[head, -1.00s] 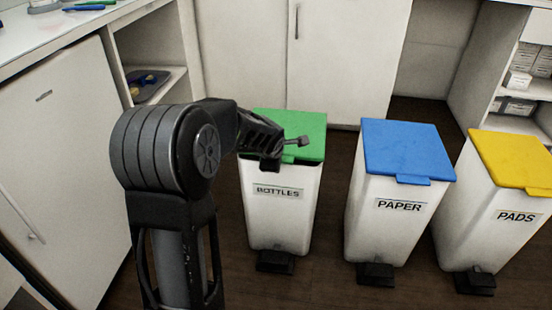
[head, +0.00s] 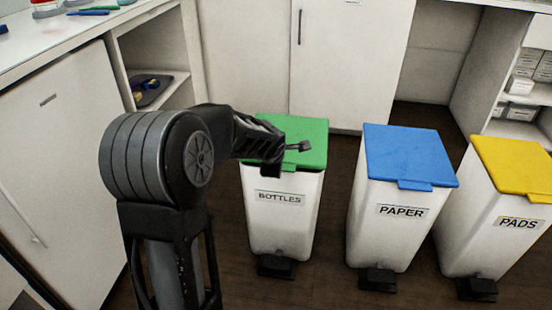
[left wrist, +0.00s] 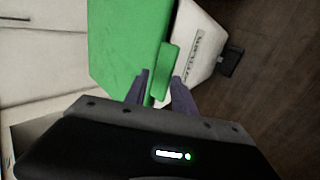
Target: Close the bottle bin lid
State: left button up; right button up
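The bottle bin (head: 282,215) is white with a BOTTLES label and stands upright on the floor. Its green lid (head: 308,130) lies level over the bin top, with no clear gap at the visible front edge. My left gripper (head: 300,147) is at the lid's front, covering its front left part. The left wrist view shows the green lid (left wrist: 125,45) and its front tab (left wrist: 165,68). The fingers of my left gripper (left wrist: 162,90) are apart there, with the tab just beyond and between them. Whether they touch it I cannot tell. My right gripper is out of view.
A blue-lidded PAPER bin (head: 395,225) and a yellow-lidded PADS bin (head: 490,220) stand to the right, both shut. White cabinets (head: 350,60) are close behind. A counter (head: 75,30) runs along the left. Dark floor shows between the bins.

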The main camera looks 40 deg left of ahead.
pick_arm(q)
jog(key=shift+p+v, duration=1.55)
jog(key=shift+v, duration=1.4)
jog(key=shift+s+d+f, duration=0.1)
jog(key=shift+d+f, duration=0.05)
